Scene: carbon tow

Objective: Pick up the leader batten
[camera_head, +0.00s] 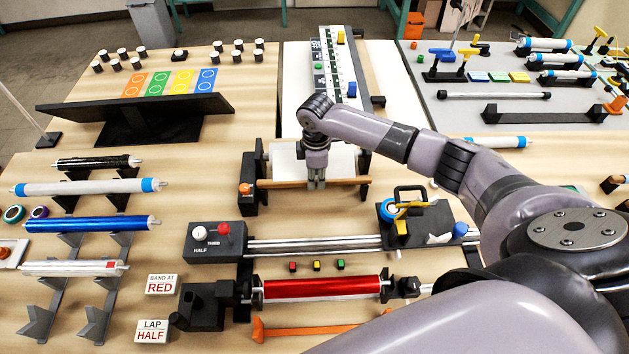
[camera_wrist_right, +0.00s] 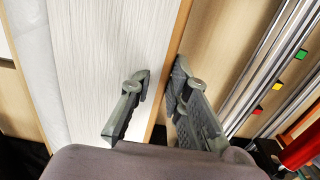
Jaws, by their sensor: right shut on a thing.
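The leader batten (camera_head: 280,183) is a thin tan wooden strip along the front edge of a white sheet (camera_head: 282,160), between two dark stands. My right gripper (camera_head: 316,184) points down at the batten's middle. The batten's part between the fingers is partly hidden. My left gripper is not in view.
Twin metal rails (camera_head: 315,245) cross in front, with a black box (camera_head: 215,240) at their left end. A red roll (camera_head: 320,289) lies nearer. A rack of rolls (camera_head: 85,187) stands at left. My right arm hides part of the right side.

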